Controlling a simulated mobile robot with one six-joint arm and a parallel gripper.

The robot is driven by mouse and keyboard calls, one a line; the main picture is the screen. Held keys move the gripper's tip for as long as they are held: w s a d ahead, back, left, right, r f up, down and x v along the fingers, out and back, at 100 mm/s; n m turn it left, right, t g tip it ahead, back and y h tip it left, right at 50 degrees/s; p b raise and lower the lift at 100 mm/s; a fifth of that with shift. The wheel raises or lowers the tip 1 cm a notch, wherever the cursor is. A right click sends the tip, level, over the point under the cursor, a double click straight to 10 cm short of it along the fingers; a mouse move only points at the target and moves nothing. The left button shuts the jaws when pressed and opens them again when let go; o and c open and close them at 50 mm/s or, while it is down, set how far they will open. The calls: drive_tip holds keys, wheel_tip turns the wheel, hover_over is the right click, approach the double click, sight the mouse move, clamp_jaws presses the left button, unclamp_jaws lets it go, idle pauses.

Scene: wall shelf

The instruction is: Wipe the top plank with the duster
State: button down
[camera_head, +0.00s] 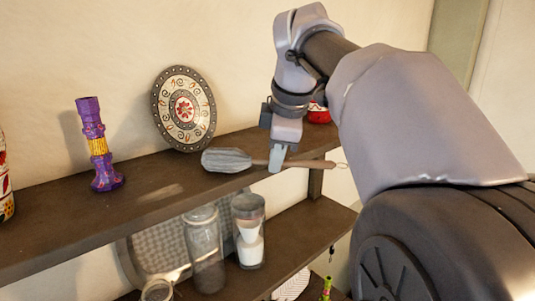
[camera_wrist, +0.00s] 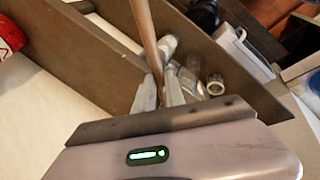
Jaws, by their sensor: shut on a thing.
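The duster (camera_head: 228,160) has a grey head and a thin brown handle with a small loop at its right end. My gripper (camera_head: 277,164) is shut on the handle, near the right end of the top plank. The duster lies roughly level at the plank's front edge, its head to the left. I cannot tell whether the head touches the wood. The top plank (camera_head: 150,189) is dark brown. In the wrist view the handle (camera_wrist: 146,35) runs up from between the fingers (camera_wrist: 160,92); the duster's head is not clearly seen there.
On the top plank stand a purple candlestick (camera_head: 97,145), a round patterned plate (camera_head: 184,108) leaning on the wall, a red bowl (camera_head: 318,114) behind my gripper and a partly cut-off patterned object (camera_head: 5,185) at far left.

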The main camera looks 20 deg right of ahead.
drive_tip(key=shift+s+a, duration=0.15)
drive_tip(key=shift+a, duration=0.5)
drive_tip(key=shift+s+a, duration=0.15)
drive_tip(key=shift+a, duration=0.45)
drive_tip(key=shift+s+a+p, duration=0.65)
drive_tip(key=shift+s+a, duration=1.4)
drive_tip(key=shift+a, duration=4.85)
drive_tip(key=shift+r, duration=3)
drive_tip(key=shift+r, duration=1.45)
